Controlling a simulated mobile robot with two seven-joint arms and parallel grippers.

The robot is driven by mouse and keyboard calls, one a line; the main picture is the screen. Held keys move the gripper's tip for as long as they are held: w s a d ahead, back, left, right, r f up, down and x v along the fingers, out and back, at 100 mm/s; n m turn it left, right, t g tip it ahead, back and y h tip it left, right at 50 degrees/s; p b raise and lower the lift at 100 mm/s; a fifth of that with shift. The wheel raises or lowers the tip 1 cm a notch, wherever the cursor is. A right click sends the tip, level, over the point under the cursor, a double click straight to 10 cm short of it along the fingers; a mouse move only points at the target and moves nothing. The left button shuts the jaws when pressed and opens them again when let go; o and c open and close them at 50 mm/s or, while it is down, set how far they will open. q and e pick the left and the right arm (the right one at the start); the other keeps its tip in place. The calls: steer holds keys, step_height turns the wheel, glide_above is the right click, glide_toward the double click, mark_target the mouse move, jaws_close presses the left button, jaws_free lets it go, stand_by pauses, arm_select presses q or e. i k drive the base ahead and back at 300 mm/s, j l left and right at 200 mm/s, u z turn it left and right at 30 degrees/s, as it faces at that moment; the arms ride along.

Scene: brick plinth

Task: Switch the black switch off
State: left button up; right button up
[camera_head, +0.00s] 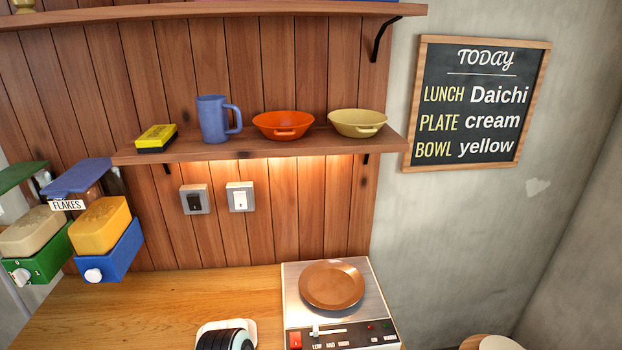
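The black switch (194,202) is a dark rocker in a grey square plate on the wood-panelled wall, below the shelf. A similar plate with a white switch (239,200) is just to its right. The black rocker is too small to tell which way it is tipped.
The shelf (265,146) above holds a yellow-and-black block, blue mug (213,119), orange bowl (284,125) and cream bowl (357,123). Dispensers (105,235) hang at left. The counter (150,300) bears a scale-like appliance with a brown plate (331,286).

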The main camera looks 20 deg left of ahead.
mark_target(193, 201)
steer(key=u, duration=1.65)
